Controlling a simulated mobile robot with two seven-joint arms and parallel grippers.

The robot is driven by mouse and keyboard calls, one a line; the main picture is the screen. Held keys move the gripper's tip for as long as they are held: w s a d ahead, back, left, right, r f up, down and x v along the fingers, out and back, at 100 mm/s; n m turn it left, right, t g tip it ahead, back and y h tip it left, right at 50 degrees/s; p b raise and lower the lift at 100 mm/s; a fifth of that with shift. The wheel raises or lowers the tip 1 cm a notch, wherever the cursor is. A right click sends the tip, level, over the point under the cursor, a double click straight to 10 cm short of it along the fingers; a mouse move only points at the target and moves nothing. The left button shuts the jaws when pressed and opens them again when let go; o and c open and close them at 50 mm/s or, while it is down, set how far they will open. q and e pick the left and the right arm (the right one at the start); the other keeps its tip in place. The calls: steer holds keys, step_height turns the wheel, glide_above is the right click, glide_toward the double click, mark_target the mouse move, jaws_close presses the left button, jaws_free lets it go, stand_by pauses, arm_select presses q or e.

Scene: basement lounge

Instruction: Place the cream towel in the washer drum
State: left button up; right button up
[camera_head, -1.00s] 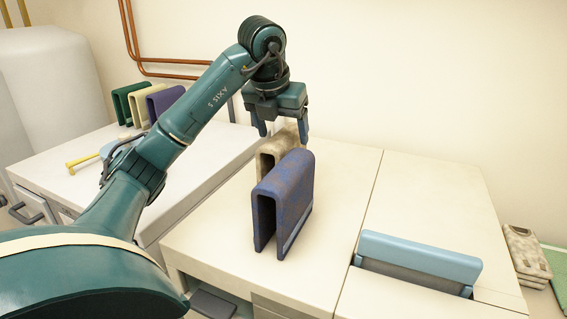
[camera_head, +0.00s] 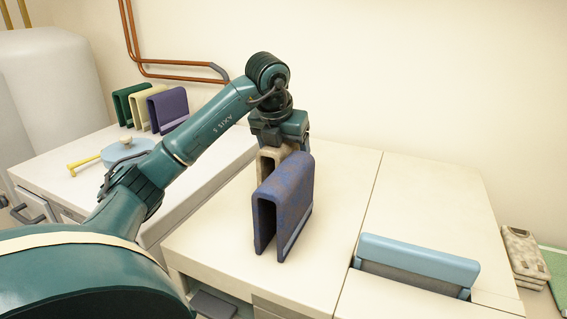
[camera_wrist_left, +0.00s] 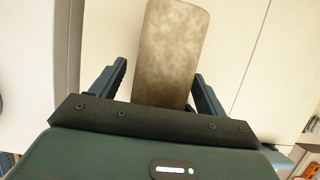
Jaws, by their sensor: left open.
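The cream towel (camera_head: 268,160), mottled beige and folded into an upright arch, stands on the white top behind a blue-purple towel (camera_head: 284,205). My left gripper (camera_head: 282,140) is right above it, pointing down; its fingertips are mostly hidden in the head view. In the left wrist view the open fingers (camera_wrist_left: 160,72) are on either side of the cream towel (camera_wrist_left: 172,45), with a gap on the left side and the right finger close to its edge. A light-blue flap (camera_head: 420,257) stands upright over a recess in the right-hand top. No drum interior is visible.
A beige stack (camera_head: 522,255) lies far right. The white top (camera_head: 335,185) right of the towels is clear.

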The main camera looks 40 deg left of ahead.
arm_select(q)
steer(key=shift+f, duration=0.15)
steer(key=shift+c, duration=0.2)
steer(key=c, duration=1)
steer(key=shift+c, duration=1)
